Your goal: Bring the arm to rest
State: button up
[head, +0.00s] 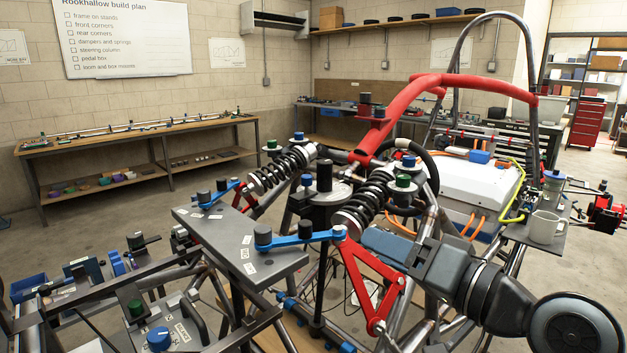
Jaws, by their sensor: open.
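My arm enters at the lower right and reaches left over the tube chassis (510,262). My gripper (378,243) is at its far end, close to the red wishbone (370,278) and below the right coil-over damper (365,200). The gripper is open, and I see nothing held in it. Its fingertips are small and partly lost among the chassis parts, so I cannot tell whether they touch anything.
A grey plate (225,235) with blue levers lies left of the gripper. Open floor lies left, before the workbench (135,130).

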jog(key=s+d+f+m+t+h, duration=0.35)
jog(key=s+f+m+h, duration=0.4)
jog(key=s+f, duration=1.1)
jog(key=s+d+n+h, duration=0.1)
jog(key=s+d+n, duration=0.1)
jog(key=s, duration=0.5)
jog(key=s+d+r+n+g+h, duration=0.1)
jog(key=s+d+n, duration=0.2)
jog(key=s, duration=0.5)
jog(key=s+d+r+n+h, duration=0.1)
jog(key=s+d+n, duration=0.1)
jog(key=s, duration=0.6)
jog(key=shift+s+d+r+n+g+h, duration=0.15)
jog(key=shift+s+d+n+g+h, duration=0.15)
jog(key=shift+n, duration=0.55)
